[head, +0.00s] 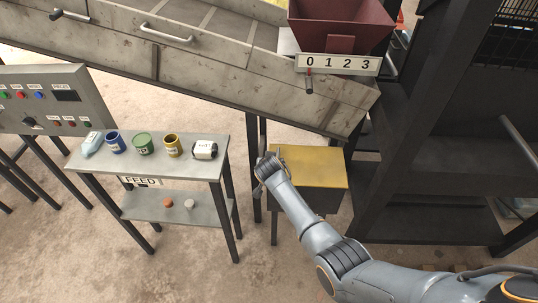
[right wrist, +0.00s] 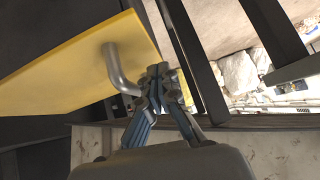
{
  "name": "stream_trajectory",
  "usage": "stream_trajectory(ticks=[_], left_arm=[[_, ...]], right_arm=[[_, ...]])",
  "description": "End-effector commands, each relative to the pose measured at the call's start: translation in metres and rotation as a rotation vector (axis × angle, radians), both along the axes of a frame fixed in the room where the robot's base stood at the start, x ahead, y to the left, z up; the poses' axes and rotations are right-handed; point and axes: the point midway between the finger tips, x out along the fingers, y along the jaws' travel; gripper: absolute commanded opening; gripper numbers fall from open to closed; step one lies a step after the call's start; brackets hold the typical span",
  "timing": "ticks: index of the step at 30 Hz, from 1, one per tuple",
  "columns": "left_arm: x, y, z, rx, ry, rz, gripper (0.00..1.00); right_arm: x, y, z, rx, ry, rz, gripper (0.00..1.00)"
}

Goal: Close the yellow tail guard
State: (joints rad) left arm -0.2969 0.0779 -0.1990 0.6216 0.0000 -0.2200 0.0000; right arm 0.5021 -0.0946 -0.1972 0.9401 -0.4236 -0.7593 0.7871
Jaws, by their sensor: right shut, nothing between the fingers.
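The yellow tail guard (head: 315,165) is a flat yellow panel over a dark box, below the lower end of the sloping conveyor. In the right wrist view the yellow panel (right wrist: 75,70) fills the upper left and carries a bent grey handle (right wrist: 117,70). My right gripper (head: 268,162) is at the panel's left edge in the head view. In the right wrist view its fingertips (right wrist: 162,74) are together just right of the handle, with nothing between them. I cannot tell whether they touch the handle. My left gripper is not in view.
A feed table (head: 190,163) with several small containers stands left of the guard. A control panel (head: 50,100) is further left. The sloping conveyor (head: 200,60) hangs above, with a red hopper (head: 340,25). A dark frame (head: 430,120) stands close on the right.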

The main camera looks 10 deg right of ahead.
Motion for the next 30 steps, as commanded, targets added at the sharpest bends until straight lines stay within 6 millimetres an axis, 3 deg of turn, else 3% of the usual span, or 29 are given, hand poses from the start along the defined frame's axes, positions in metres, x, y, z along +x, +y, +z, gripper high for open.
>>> stream_trajectory(ticks=[1, 10, 18, 30], left_arm=[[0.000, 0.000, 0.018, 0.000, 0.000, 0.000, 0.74], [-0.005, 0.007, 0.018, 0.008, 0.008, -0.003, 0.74], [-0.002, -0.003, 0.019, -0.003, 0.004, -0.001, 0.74], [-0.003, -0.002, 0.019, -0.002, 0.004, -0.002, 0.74]], right_arm=[[0.005, -0.005, 0.023, 0.000, -0.008, 0.000, 0.00], [-0.026, 0.006, 0.050, 0.001, -0.014, 0.002, 0.00], [-0.051, 0.014, 0.078, -0.001, -0.016, 0.003, 0.00], [-0.062, 0.017, 0.087, -0.004, -0.012, 0.003, 0.00]])
